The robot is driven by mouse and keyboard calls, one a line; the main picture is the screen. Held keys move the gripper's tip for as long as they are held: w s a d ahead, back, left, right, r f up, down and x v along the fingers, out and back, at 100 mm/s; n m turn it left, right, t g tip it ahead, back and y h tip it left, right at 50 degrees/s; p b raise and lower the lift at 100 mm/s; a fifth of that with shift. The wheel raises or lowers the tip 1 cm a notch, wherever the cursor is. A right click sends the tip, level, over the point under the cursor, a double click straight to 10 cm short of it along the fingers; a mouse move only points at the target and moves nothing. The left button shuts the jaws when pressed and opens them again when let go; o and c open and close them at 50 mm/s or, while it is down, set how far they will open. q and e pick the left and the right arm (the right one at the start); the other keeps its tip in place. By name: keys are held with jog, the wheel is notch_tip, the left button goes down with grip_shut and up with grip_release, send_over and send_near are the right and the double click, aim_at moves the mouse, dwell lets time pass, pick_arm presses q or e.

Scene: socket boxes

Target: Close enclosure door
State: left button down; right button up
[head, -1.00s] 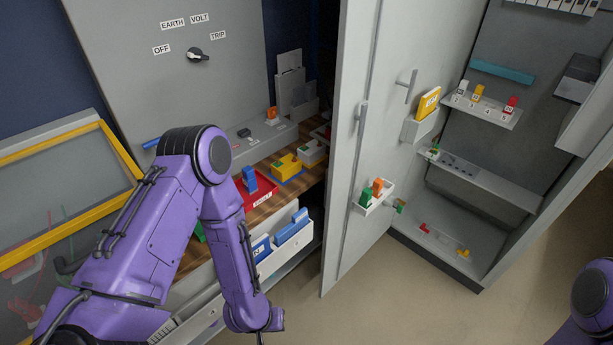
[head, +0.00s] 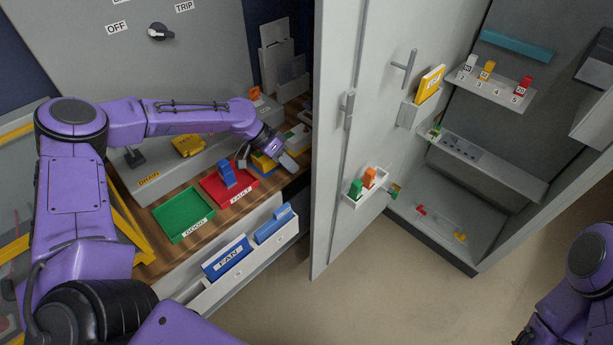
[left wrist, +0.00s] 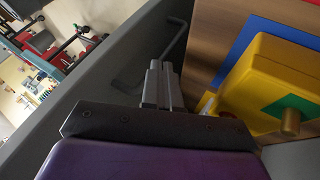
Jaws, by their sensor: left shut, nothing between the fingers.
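The enclosure (head: 505,190) stands at the right with its interior exposed. Its light grey door (head: 375,125) stands open, with a bar handle (head: 404,69) and a latch-like fitting (head: 347,108) on it. My left gripper (head: 289,161) is left of the door's near edge, over the bench by a yellow box (head: 263,163), apart from the door. In the left wrist view its fingers (left wrist: 161,84) are together and empty, beside a grey panel with a bar handle (left wrist: 149,62); the yellow box (left wrist: 280,80) is to the right. My right gripper is outside the frame.
Red (head: 240,195) and green (head: 184,215) trays lie on the wooden bench. A white holder (head: 250,262) with blue items hangs on its front. The door carries a yellow booklet (head: 430,84) and a small bin (head: 366,187). Floor (head: 390,290) before the enclosure is clear.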

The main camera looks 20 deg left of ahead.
pick_arm(q)
jog(key=d+f+p, duration=0.2)
jog(key=d, duration=0.3)
jog(key=shift+s+d+f, duration=0.35)
jog(key=shift+d, duration=0.1)
